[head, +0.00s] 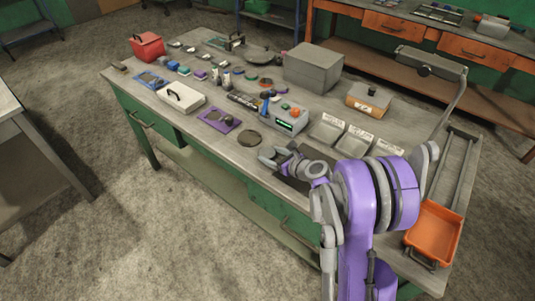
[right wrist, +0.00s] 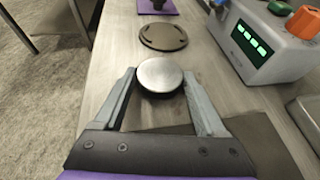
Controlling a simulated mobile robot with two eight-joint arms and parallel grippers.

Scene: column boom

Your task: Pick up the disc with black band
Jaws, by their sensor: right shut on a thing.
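The disc with black band (right wrist: 160,73) shows in the right wrist view as a round, brushed silver top with a dark edge below it. It sits between the fingertips of my right gripper (right wrist: 159,82), which is shut on it. In the head view my right gripper (head: 281,155) is over the front part of the workbench, and the disc is small and hard to make out there. I cannot tell whether the disc touches the bench. My left gripper is not in view.
A flat dark round plate (right wrist: 163,37) lies just beyond the disc. A grey box with a green display (right wrist: 262,42) stands to the right. A purple plate (head: 219,121), a white case (head: 181,97), grey trays (head: 327,127) and an orange bin (head: 434,232) are also around.

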